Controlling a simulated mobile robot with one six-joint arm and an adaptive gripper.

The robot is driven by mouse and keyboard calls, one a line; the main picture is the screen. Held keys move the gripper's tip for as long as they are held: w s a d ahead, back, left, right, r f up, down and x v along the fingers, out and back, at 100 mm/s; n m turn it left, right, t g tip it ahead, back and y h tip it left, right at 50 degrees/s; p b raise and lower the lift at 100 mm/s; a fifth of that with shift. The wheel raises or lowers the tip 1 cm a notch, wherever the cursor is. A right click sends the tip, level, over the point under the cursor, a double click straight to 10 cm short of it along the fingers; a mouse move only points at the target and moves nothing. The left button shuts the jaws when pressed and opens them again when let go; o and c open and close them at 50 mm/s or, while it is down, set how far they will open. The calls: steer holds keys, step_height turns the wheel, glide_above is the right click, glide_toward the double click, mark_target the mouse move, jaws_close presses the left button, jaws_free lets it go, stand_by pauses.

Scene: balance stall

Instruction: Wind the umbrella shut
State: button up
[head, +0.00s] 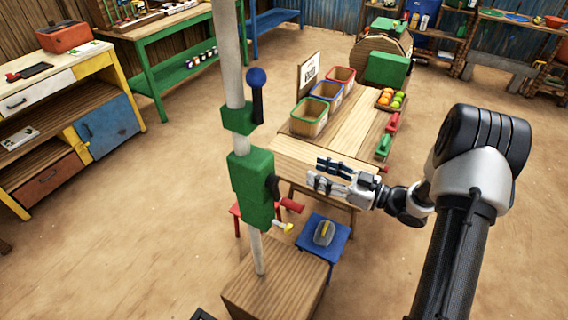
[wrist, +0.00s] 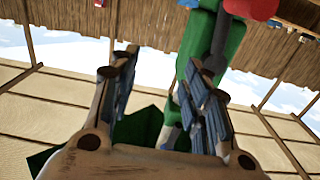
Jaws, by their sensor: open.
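A pale umbrella pole (head: 230,50) rises from a wooden block base (head: 275,285). On it sits a green winding housing (head: 252,188), with a dark crank arm and red handle (head: 291,206) on its right side. A smaller green block above carries a dark lever with a blue knob (head: 256,77). My gripper (head: 316,174) is open and empty, to the right of the housing and apart from it in the head view. In the wrist view its spread fingers (wrist: 160,66) point toward green parts and a dark arm (wrist: 220,38) with a red end. The umbrella's canopy is not clearly identifiable.
A wooden table (head: 345,135) with coloured bins (head: 326,92) and a fruit tray (head: 390,98) stands behind my gripper. A blue stool (head: 338,243) with a grey and yellow object stands below. A yellow-framed workbench (head: 70,75) is at left. The sandy floor between is clear.

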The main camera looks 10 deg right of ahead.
steer(key=v, duration=0.9)
steer(key=shift+a, duration=0.1)
stand_by(0.4)
steer(key=w+d+r+m+t+h, duration=0.2)
steer(key=w+r+h, duration=0.6)
steer(key=w+h, duration=0.15)
steer(key=s+r+m+g+h, duration=0.2)
steer(key=s+r+m+h, duration=0.4)
steer(key=s+r+h, duration=0.35)
steer(key=s+a+m+g+y, duration=0.1)
steer(key=s+a, duration=0.3)
steer(key=s, duration=0.4)
steer(key=s+a+f+m+g+y, duration=0.1)
steer(key=s+a+g+y, duration=0.1)
steer(key=s, duration=0.6)
steer(key=s+a+f+g+y, duration=0.1)
steer(key=s+a+g, duration=0.2)
steer(key=s+a, duration=0.3)
steer(key=s, duration=0.3)
steer(key=shift+f+m, duration=0.25)
steer(key=shift+m, duration=0.15)
